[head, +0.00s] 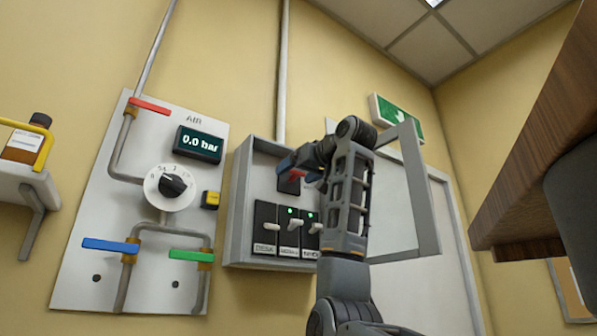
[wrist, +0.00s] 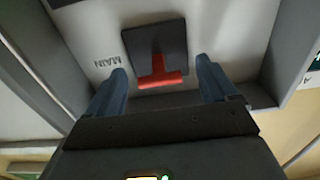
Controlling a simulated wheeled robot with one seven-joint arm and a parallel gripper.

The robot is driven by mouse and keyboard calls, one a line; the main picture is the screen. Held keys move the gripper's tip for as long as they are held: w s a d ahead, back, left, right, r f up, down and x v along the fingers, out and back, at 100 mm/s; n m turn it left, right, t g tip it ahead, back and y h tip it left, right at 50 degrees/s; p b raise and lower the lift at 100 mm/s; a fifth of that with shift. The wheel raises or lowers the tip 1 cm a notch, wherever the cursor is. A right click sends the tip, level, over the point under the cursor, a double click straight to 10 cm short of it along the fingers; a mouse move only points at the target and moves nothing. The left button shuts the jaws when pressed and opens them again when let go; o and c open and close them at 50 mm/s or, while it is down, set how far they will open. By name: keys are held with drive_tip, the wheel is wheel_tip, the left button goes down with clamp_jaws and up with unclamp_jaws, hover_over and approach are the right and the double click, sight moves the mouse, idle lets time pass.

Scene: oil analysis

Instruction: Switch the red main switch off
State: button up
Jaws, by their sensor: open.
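The red main switch (wrist: 160,72) is a red T-shaped lever on a dark square plate (wrist: 140,40) beside the label MAIN in the wrist view. My gripper (wrist: 160,88) is open, with one blue finger on each side of the lever's crossbar and gaps between. I cannot tell how deep the fingers reach around it. In the head view my gripper (head: 297,170) is inside the upper part of the grey switch box (head: 236,205), in front of the dark plate, and it largely hides the lever.
Below in the box are breaker switches (head: 290,226) with pale levers, two with green lights. The box walls stand close around my gripper, and its open door (head: 425,200) is on the right. An air panel (head: 110,215) with coloured valve handles is on the left.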

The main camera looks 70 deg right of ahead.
drive_tip(key=shift+c, duration=0.4)
drive_tip(key=c, duration=1)
drive_tip(key=shift+f, duration=0.1)
drive_tip(key=t+b, duration=0.1)
drive_tip(key=b, duration=0.1)
drive_tip(key=f+t+h+b, duration=0.1)
drive_tip(key=b, duration=0.1)
drive_tip(key=shift+s+f+t+h, duration=0.1)
drive_tip(key=shift+f+t+h, duration=0.1)
drive_tip(key=shift+t+h, duration=0.1)
drive_tip(key=t+h+b, duration=0.1)
drive_tip(key=f+t+h+b, duration=0.1)
drive_tip(key=shift+t+b, duration=0.3)
drive_tip(key=shift+t+h+b, duration=0.3)
drive_tip(key=shift+t, duration=0.2)
